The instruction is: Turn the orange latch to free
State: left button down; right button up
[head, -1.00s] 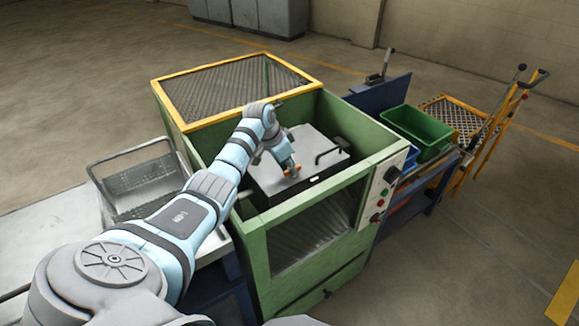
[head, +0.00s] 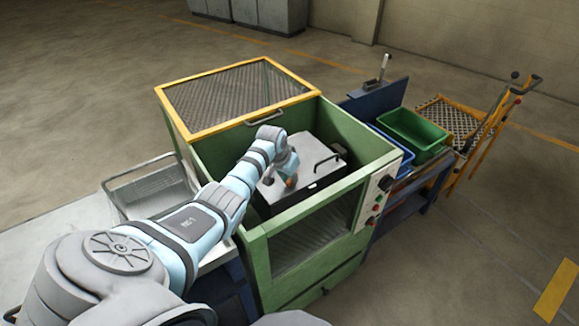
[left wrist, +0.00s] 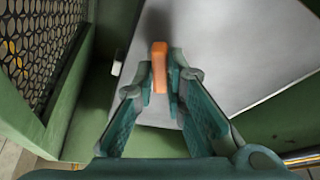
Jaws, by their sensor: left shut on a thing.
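The orange latch (left wrist: 159,66) sits on the light grey lid (left wrist: 215,50) and stands between my left gripper's fingertips in the left wrist view. My left gripper (left wrist: 160,82) is shut on it. In the head view my left gripper (head: 288,180) reaches down into the green furnace housing (head: 345,128) and hides most of the latch. The grey lid also shows in the head view (head: 308,155), with a black handle on its right part. My right gripper is not in view.
A yellow-framed mesh cover (head: 240,90) stands at the back of the housing. A wire basket (head: 150,190) is on the left table. A green bin (head: 415,130) and a blue bin (head: 392,150) stand at right, before a yellow cart (head: 450,118).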

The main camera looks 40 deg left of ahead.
pick_arm(q)
jog(key=n, duration=0.1)
jog(key=n+p, duration=0.1)
jog(key=n+y+p, duration=0.1)
jog(key=shift+w+d+r, duration=0.1)
jog(key=shift+d+r, duration=0.1)
jog(key=shift+r, duration=0.05)
jog(key=shift+d+f+n+g+y, duration=0.1)
jog(key=shift+n+g+y, duration=0.25)
jog(key=shift+n, duration=0.45)
jog(key=shift+w+f+n+y, duration=0.1)
jog(key=shift+n+y, duration=0.25)
jog(key=shift+n, duration=0.55)
jog(key=shift+w+f+n+g+y+b, duration=0.1)
jog(key=shift+n+g+y+b, duration=0.25)
jog(key=shift+n, duration=0.65)
jog(key=shift+d+f+n+b, duration=0.1)
jog(key=shift+n+b, duration=0.65)
jog(key=shift+n, duration=0.05)
jog(key=shift+w+n+g+y+b, duration=0.1)
jog(key=shift+n+g+y+b, duration=0.4)
jog(key=shift+n+b, duration=0.6)
jog(key=shift+r+n+g+b, duration=0.2)
jog(key=shift+n+g+b, duration=0.2)
jog(key=shift+n+b, duration=0.4)
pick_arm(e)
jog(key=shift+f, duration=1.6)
